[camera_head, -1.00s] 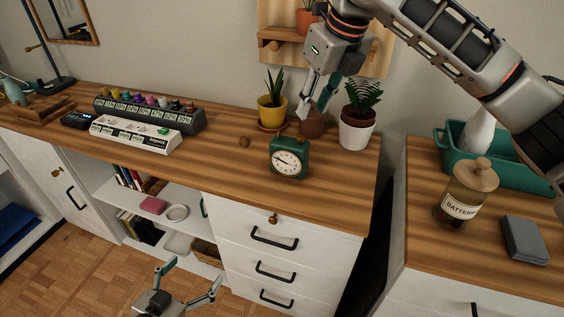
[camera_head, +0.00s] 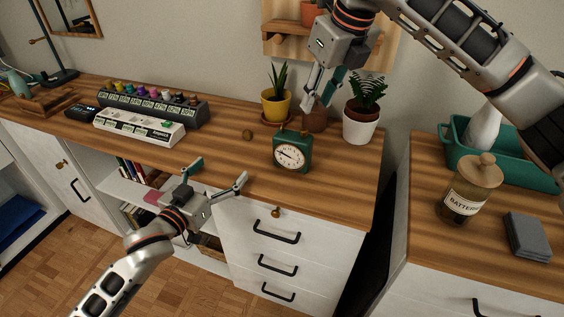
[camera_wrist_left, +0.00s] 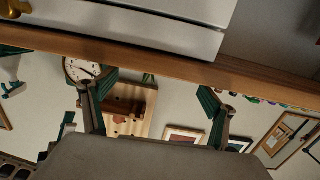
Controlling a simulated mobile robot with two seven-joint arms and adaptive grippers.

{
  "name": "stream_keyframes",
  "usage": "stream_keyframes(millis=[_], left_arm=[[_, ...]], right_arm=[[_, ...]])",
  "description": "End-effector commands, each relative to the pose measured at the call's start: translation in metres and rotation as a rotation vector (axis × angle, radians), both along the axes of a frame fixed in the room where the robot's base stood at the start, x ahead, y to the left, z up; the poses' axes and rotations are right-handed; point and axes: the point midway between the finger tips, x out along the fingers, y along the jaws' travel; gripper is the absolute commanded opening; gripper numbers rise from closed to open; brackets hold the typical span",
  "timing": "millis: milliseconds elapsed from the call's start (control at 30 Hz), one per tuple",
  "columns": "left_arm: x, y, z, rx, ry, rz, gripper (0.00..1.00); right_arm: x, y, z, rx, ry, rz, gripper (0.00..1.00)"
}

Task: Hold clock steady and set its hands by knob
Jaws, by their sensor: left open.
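The green clock (camera_head: 292,152) stands upright on the desk, its white dial with dark hands facing the front. Its setting knob cannot be made out. It shows at the upper left of the left wrist view (camera_wrist_left: 82,68), partly behind a finger. My left gripper (camera_head: 219,171) is open and empty, in front of the desk's front edge, to the left of and nearer than the clock. Its spread fingers show in the wrist view (camera_wrist_left: 155,110). My right gripper (camera_head: 314,106) hangs above and behind the clock, fingers apart, with nothing visible between them.
A yellow plant pot (camera_head: 276,108) and a white plant pot (camera_head: 361,126) stand behind the clock. A white device (camera_head: 140,127) and a dark rack (camera_head: 178,107) stand further left. The desk before the clock is clear.

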Motion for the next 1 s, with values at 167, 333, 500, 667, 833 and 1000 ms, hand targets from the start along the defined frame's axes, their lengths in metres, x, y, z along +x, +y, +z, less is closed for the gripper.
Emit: stream_keyframes(millis=[167, 333, 500, 667, 833, 1000], left_arm=[[-0.008, -0.083, 0.013, -0.001, -0.001, 0.000, 0.86], [-0.018, -0.137, 0.040, -0.011, -0.033, 0.025, 0.86], [-0.023, -0.159, 0.056, -0.020, -0.058, 0.043, 0.86], [-0.015, -0.166, 0.059, -0.021, -0.064, 0.046, 0.86], [0.009, -0.173, 0.059, -0.020, -0.064, 0.046, 0.86], [0.031, -0.180, 0.059, -0.019, -0.064, 0.046, 0.86]], right_arm=[[0.000, 0.000, 0.000, 0.000, 0.000, 0.000, 0.28], [0.000, 0.000, 0.000, 0.000, 0.000, 0.000, 0.28], [0.000, 0.000, 0.000, 0.000, 0.000, 0.000, 0.28], [0.000, 0.000, 0.000, 0.000, 0.000, 0.000, 0.28], [0.000, 0.000, 0.000, 0.000, 0.000, 0.000, 0.28], [0.000, 0.000, 0.000, 0.000, 0.000, 0.000, 0.28]])
